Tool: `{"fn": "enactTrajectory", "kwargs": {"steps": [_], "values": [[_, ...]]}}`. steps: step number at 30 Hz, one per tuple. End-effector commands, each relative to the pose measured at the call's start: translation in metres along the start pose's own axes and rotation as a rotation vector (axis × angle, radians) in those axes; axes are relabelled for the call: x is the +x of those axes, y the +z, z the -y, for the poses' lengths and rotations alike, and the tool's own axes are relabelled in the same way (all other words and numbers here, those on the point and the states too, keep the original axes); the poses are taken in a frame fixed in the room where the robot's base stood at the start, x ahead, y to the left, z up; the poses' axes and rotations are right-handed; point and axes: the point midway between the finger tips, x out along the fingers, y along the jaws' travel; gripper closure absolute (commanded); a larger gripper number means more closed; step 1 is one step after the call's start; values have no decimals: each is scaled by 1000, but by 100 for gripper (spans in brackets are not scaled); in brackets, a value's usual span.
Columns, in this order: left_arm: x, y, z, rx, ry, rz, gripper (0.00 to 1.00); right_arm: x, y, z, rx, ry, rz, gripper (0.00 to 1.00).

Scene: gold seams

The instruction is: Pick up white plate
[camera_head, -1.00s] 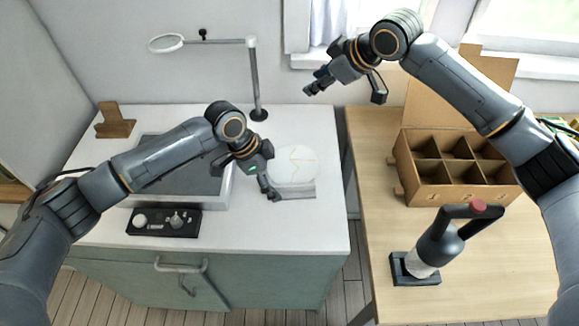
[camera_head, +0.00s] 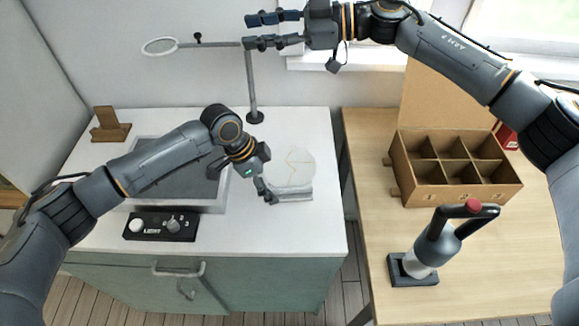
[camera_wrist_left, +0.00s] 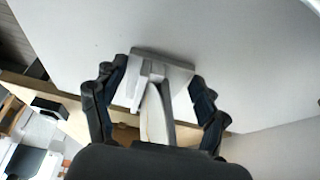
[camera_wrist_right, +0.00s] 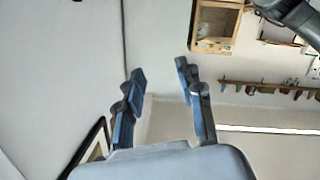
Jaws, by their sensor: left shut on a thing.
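The white plate (camera_head: 291,165) with thin gold seams stands upright in a small grey holder (camera_head: 294,195) on the white counter. In the left wrist view the plate (camera_wrist_left: 156,115) shows edge-on between the fingers, with the holder (camera_wrist_left: 180,72) beyond it. My left gripper (camera_head: 266,189) is at the plate's lower left edge and is shut on it. Whether the plate is clear of the holder cannot be told. My right gripper (camera_head: 248,31) is raised high in front of the back wall. It is open and empty, with its fingers (camera_wrist_right: 160,85) apart in the right wrist view.
A magnifier lamp (camera_head: 251,85) stands behind the plate. A grey tray (camera_head: 215,205) and black control box (camera_head: 160,226) lie left of it.

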Motion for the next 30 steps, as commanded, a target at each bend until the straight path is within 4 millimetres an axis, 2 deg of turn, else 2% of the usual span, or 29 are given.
{"fn": "enactTrajectory", "kwargs": {"steps": [3,6,9,12,15,18,25,30], "values": [[5,4,-5,-2,13,9,63,-10,43,34,79,-179,209,63],[6,4,-5,-2,14,9,63,-30,79,56,165,-281,409,63],[6,4,-5,-2,14,10,63,-53,108,69,244,-334,590,63],[6,4,-5,-2,15,10,63,-73,126,75,304,-354,724,63],[6,4,-5,-2,15,10,63,-85,136,79,342,-360,804,63],[6,4,-5,-2,15,10,63,-85,146,85,358,-364,837,63],[6,4,-5,-2,15,10,63,-60,172,103,358,-365,837,63],[6,4,-5,-2,15,10,63,-50,183,110,356,-362,836,63]]}}
